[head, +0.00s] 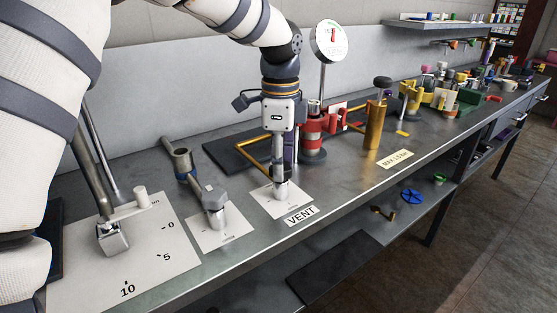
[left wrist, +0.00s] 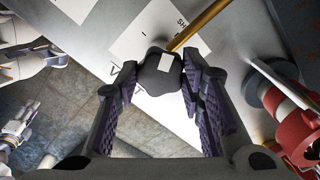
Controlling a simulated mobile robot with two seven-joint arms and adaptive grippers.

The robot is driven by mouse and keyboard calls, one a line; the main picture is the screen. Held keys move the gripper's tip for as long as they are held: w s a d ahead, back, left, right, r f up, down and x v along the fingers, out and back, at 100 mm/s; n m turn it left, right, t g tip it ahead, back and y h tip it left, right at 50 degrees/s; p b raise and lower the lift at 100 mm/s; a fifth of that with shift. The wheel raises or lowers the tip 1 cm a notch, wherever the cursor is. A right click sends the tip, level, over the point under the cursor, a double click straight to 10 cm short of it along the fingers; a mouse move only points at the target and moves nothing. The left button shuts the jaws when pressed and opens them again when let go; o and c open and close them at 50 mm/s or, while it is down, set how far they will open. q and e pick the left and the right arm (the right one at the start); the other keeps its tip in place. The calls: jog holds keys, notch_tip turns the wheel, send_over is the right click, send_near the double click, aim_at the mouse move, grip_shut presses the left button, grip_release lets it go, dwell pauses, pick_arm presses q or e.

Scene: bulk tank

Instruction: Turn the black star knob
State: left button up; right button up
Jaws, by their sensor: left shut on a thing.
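The black star knob (left wrist: 157,80) shows in the left wrist view between the two fingers of my left gripper (left wrist: 158,92), with a pale patch on its top. In the head view my left gripper (head: 280,186) points down onto a white card (head: 295,207) beside the VENT label (head: 300,215). It is shut on the knob, and its fingers mostly hide the knob there. The card also shows in the left wrist view (left wrist: 140,38), with partly cut-off lettering. My right gripper cannot be made out in either view.
A grey-handled valve (head: 211,200) stands on another card to the left. A lever over a scale plate (head: 165,262) is further left. A gold bent bar (head: 250,152), a red-banded fitting (head: 312,125) and a gold cylinder (head: 375,123) stand close behind and right. The bench front edge is clear.

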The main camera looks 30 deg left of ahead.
pick_arm(q)
jog(key=n, duration=0.5)
jog(key=shift+n, duration=0.3)
jog(key=n, duration=0.6)
jog(key=shift+d+f, duration=0.1)
jog(key=n, duration=0.6)
jog(key=shift+n, duration=0.3)
jog(key=n, duration=0.5)
jog(key=shift+d+n, duration=0.1)
jog(key=shift+n, duration=0.5)
jog(key=o, duration=1.1)
